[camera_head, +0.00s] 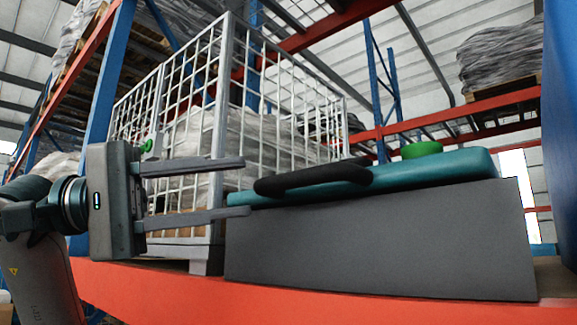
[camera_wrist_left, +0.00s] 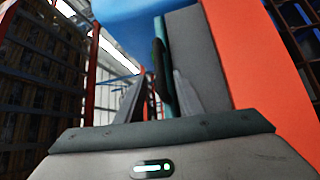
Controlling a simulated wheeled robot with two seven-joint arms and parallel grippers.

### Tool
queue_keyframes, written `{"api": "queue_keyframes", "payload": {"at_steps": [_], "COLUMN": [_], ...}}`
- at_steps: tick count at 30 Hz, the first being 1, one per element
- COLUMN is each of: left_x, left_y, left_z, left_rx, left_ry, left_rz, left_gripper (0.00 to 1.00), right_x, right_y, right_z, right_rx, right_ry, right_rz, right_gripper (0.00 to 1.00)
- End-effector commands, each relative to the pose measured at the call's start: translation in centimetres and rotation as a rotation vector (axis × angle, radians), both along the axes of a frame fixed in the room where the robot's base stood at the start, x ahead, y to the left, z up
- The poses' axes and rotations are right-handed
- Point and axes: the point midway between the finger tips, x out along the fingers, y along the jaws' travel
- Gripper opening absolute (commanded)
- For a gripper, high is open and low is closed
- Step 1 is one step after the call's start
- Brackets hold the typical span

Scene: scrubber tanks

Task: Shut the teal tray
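The teal tray (camera_head: 430,172) lies along the top of a dark grey box (camera_head: 380,245), with a black handle (camera_head: 312,178) along its near side and a green knob (camera_head: 421,149) on top. I cannot tell how far it stands open. My left gripper (camera_head: 243,187) is open at the tray's left end, one finger above and one below its level. The left wrist view shows the teal edge (camera_wrist_left: 165,40) and black handle (camera_wrist_left: 157,65) between the spread fingers (camera_wrist_left: 156,95). Contact cannot be told. My right gripper is out of view.
A red-orange shelf beam (camera_head: 300,300) runs below the grey box. A white wire cage (camera_head: 215,110) with wrapped goods stands close behind my left gripper. A blue surface (camera_head: 562,130) closes off the right side. Blue rack posts (camera_head: 108,75) stand behind.

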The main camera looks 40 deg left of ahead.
Motion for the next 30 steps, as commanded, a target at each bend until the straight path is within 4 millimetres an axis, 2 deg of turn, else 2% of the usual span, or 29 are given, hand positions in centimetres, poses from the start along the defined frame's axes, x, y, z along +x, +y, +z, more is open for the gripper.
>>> {"api": "queue_keyframes", "payload": {"at_steps": [1, 6, 12, 18, 28, 30], "left_x": [0.6, 2.5, 4.3, 5.0, 5.2, 5.2], "left_y": [-0.8, -3.1, -5.1, -6.1, -6.2, -6.2], "left_z": [0.4, 0.9, 1.1, 1.1, 1.1, 1.1], "left_rx": [0.003, 0.002, 0.001, 0.001, 0.0, 0.0], "left_ry": [0.002, 0.001, 0.002, 0.001, 0.001, 0.001], "left_rz": [-0.004, -0.004, -0.002, -0.001, -0.001, -0.001], "left_gripper": [0.34, 0.34, 0.34, 0.34, 0.34, 0.17], "right_x": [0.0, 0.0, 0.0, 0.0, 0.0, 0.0], "right_y": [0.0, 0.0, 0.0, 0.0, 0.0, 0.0], "right_z": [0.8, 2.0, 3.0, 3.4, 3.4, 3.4], "right_rx": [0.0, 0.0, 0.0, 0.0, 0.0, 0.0], "right_ry": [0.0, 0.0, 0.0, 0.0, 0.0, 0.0], "right_rz": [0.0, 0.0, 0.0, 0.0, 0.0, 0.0], "right_gripper": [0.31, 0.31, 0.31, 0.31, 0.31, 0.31]}}
